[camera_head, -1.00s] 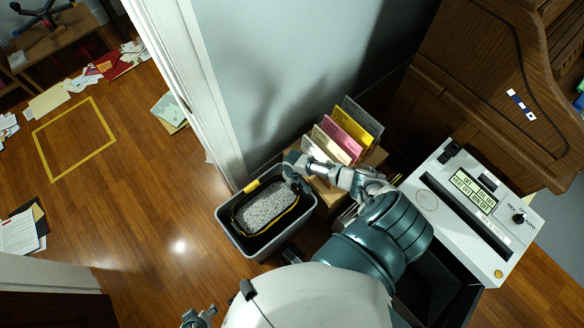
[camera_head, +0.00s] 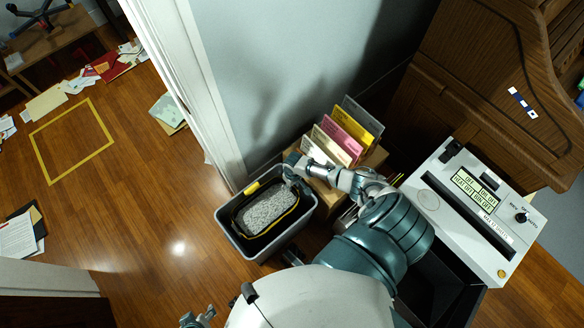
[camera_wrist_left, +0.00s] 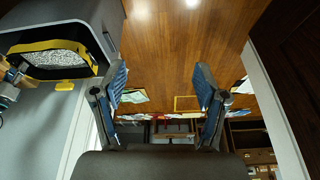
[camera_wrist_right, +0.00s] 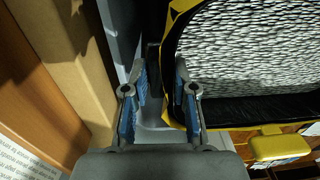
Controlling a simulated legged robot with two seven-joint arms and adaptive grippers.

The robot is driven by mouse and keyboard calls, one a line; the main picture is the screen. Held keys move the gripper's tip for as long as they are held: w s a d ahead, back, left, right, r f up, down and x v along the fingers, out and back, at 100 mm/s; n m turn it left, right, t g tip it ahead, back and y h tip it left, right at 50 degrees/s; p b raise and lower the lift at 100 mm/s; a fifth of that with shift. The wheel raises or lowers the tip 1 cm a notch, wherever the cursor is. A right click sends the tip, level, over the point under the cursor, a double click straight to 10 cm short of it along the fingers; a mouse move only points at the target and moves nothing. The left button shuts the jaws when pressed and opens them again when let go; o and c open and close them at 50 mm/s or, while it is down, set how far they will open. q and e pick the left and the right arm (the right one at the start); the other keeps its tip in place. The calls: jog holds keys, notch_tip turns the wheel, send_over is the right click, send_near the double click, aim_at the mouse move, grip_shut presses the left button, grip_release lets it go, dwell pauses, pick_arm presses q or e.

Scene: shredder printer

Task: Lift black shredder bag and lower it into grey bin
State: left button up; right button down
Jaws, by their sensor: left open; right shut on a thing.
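The black shredder bag (camera_head: 250,235), with a yellow rim and filled with grey paper shreds, sits inside the grey bin (camera_head: 284,246). Its shreds and yellow rim fill the upper right of the right wrist view (camera_wrist_right: 255,45). My right gripper (camera_head: 292,172) is at the bin's upper right edge, shut on the bag's edge; its fingers (camera_wrist_right: 160,100) partly hide the grip. My left gripper (camera_head: 198,318) is low in the head view, apart from the bin. The left wrist view shows its fingers (camera_wrist_left: 160,105) open and empty, with the bag (camera_wrist_left: 50,62) at upper left.
A box with coloured folders (camera_head: 345,130) stands right of the bin by the wall. The shredder (camera_head: 470,205) is farther right, its dark cabinet below. Wooden floor is free left of the bin, with a yellow taped square (camera_head: 72,140) and scattered papers beyond.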

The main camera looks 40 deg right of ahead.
pick_arm(q)
jog(key=shift+r, duration=0.15)
jog(key=shift+w+d+r+t+h+b, duration=0.15)
jog(key=shift+w+d+t+b, duration=0.25)
jog(key=shift+w, duration=0.4)
jog(key=shift+w+d+r+t+h+b, duration=0.1)
jog(key=shift+w+d+t, duration=0.05)
jog(key=shift+w+t, duration=0.55)
jog(key=shift+w+d+r+t+h+b, duration=0.1)
jog(key=shift+w+d+t+h+b, duration=0.15)
jog(key=shift+w, duration=0.65)
pick_arm(e)
jog(key=shift+w+f, duration=0.1)
jog(key=shift+f, duration=0.85)
pick_arm(q)
jog(key=shift+w+d+r+t+b, duration=0.25)
jog(key=shift+w+t, duration=0.15)
jog(key=shift+w, duration=0.25)
jog(key=shift+w+d+r+t+b, duration=0.15)
jog(key=shift+w+d+r+t, duration=0.1)
jog(key=shift+w+t, duration=0.3)
jog(key=shift+w+d+r+t+b, duration=0.2)
jog(key=shift+w+d+t, duration=0.1)
jog(key=shift+w, duration=0.45)
pick_arm(e)
jog(key=shift+f, duration=0.85)
